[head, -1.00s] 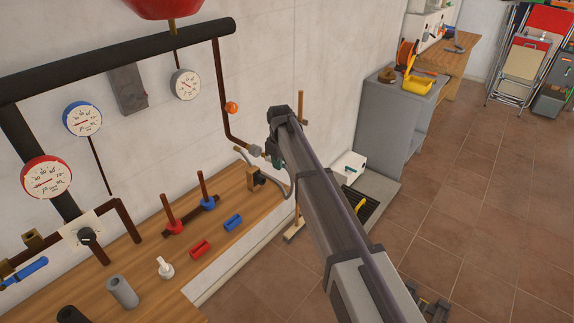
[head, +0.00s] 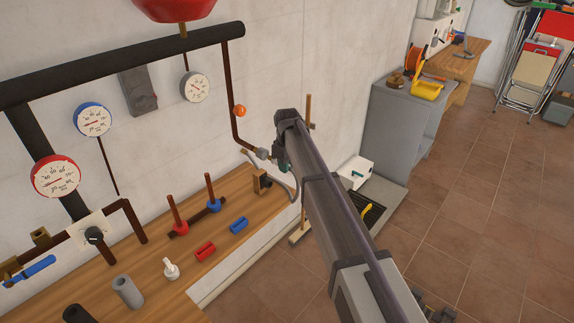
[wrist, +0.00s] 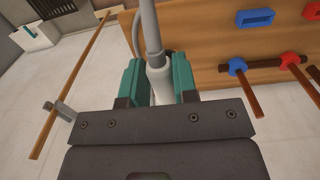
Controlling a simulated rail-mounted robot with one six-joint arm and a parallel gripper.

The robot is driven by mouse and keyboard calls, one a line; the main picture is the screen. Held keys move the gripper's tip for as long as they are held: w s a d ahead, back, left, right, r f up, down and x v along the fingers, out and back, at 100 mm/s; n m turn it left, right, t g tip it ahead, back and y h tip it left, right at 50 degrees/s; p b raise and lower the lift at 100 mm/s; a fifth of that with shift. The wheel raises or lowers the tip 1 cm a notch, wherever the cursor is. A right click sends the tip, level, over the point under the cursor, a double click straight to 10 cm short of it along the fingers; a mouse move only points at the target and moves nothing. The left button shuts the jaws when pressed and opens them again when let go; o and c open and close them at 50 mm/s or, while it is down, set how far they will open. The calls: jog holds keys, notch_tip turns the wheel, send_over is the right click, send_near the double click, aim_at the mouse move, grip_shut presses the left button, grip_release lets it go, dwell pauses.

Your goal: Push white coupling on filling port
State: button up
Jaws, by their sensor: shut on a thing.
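A white coupling (wrist: 159,84) sits between the teal fingers of my gripper (wrist: 158,72) in the wrist view. A grey hose (wrist: 150,25) runs from it toward the top of that picture. My gripper is shut on the coupling. In the head view my arm hides the coupling and most of the gripper (head: 284,162). A grey pipe fitting (head: 262,153) ends the thin brown wall pipe, just left of the gripper. I cannot tell whether this is the filling port. The grey hose (head: 293,192) also hangs below the gripper, beside the bench end.
The wooden bench (head: 150,255) carries a white fitting (head: 171,269), red and blue valves, and loose handles. A wooden stick (wrist: 75,75) stands by the wall near the gripper. A grey cabinet (head: 385,130) stands to the right.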

jog(key=shift+w+a, duration=0.15)
jog(key=shift+w+a, duration=1.1)
jog(key=shift+a, duration=0.3)
jog(key=o, duration=1)
jog(key=shift+o, duration=0.2)
notch_tip(320, 180, up, 11)
jog(key=p, duration=1.1)
jog(key=shift+f, duration=0.1)
notch_tip(320, 180, up, 10)
jog(key=p, duration=1)
